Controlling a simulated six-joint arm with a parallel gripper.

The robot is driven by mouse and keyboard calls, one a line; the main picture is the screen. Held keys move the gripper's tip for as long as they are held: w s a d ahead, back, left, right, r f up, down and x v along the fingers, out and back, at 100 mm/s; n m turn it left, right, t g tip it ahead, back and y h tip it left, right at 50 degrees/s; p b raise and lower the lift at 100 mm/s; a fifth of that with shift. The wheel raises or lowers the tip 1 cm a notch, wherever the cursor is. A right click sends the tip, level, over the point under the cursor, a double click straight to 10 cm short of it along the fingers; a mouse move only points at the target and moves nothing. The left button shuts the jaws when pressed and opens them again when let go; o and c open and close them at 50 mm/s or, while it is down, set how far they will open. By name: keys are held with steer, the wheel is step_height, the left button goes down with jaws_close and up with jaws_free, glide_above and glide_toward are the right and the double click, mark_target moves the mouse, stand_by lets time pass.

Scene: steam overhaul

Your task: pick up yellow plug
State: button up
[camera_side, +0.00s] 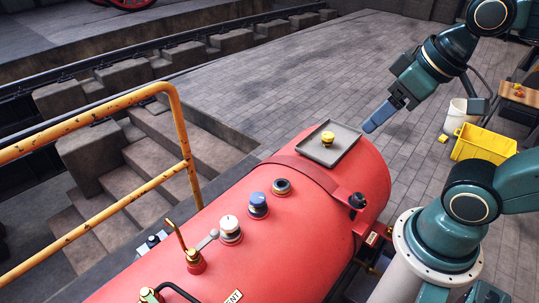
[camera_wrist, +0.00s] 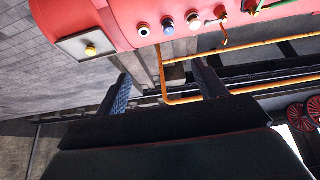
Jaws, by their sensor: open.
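The yellow plug (camera_side: 327,138) stands on a grey square tray (camera_side: 345,138) on top of the red boiler (camera_side: 290,205). It also shows in the wrist view (camera_wrist: 91,50), on the tray (camera_wrist: 72,45) at the upper left. My gripper (camera_side: 372,122) is in the air to the right of the tray, apart from the plug. In the wrist view my gripper (camera_wrist: 160,85) shows two blue fingers spread wide, with nothing between them.
Blue (camera_side: 258,204), white (camera_side: 230,229) and dark-topped (camera_side: 282,187) fittings rise along the boiler top. A yellow handrail (camera_side: 110,105) stands at the left. A yellow crate (camera_side: 484,143) and white bucket (camera_side: 457,117) stand on the floor at the right.

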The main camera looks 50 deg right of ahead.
steer(key=shift+w, duration=0.1)
steer(key=w+d+r+m+g+h, duration=0.15)
steer(key=w+d+m, duration=0.4)
steer(key=w, duration=0.65)
steer(key=m+g, duration=0.4)
steer(key=m, duration=0.8)
glide_above(328, 134)
steer(key=a, duration=0.2)
step_height(328, 134, down, 28)
steer(key=shift+a, duration=0.1)
steer(key=shift+d+f, duration=0.2)
steer(key=shift+f, duration=1.2)
steer(key=shift+d+f, duration=0.25)
steer(key=shift+f, duration=1.15)
steer(key=shift+d+f, duration=0.2)
steer(key=shift+f, duration=1.2)
